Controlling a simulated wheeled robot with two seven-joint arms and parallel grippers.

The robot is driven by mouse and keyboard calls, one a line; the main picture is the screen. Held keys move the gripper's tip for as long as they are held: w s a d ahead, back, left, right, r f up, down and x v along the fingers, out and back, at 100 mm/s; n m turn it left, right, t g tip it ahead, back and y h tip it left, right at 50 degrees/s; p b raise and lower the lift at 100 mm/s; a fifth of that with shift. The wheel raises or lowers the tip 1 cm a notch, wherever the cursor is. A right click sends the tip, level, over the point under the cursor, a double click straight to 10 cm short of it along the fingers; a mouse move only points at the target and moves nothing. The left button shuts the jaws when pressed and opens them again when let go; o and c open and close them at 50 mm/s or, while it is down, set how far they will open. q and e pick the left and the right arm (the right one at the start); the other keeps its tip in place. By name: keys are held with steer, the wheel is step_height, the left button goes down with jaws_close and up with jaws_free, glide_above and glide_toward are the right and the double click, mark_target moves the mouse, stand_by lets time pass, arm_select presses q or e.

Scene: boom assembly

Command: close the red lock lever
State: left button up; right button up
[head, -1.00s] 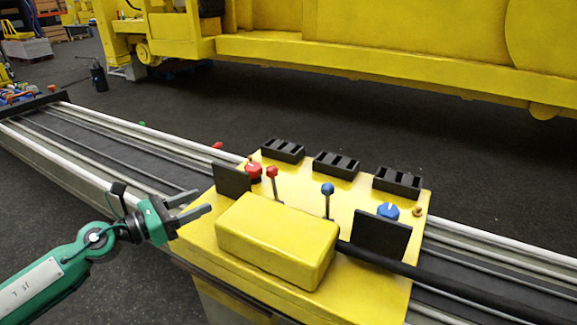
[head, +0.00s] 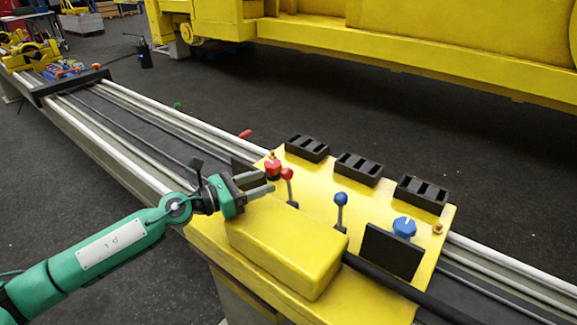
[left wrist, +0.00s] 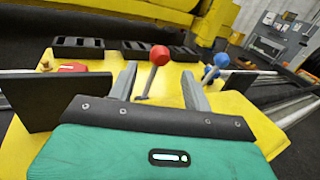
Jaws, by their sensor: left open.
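The red lever (head: 287,174) has a ball top on a thin metal stem and stands on the yellow panel (head: 315,160). It leans slightly in the head view. My left gripper (head: 262,183) is open and just left of this lever, above the yellow box. In the left wrist view the red ball (left wrist: 159,55) and its stem show between the two open fingers, ahead of them and apart from them. My right gripper is not in view.
A blue lever (head: 341,199), a blue knob (head: 404,227) and a black plate (head: 392,250) stand to the right. A yellow box (head: 287,245) lies in front. Black slotted blocks (head: 358,168) line the back edge.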

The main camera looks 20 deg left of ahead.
mark_target(283, 171)
arm_select(q)
steer(key=p+x, duration=0.2)
steer(key=x, duration=0.4)
steer(key=shift+w+d+r+p, duration=0.1)
steer(key=shift+w+d+p, duration=0.1)
steer(key=shift+w+p, duration=0.15)
steer(key=shift+w+d, duration=0.4)
jaws_close()
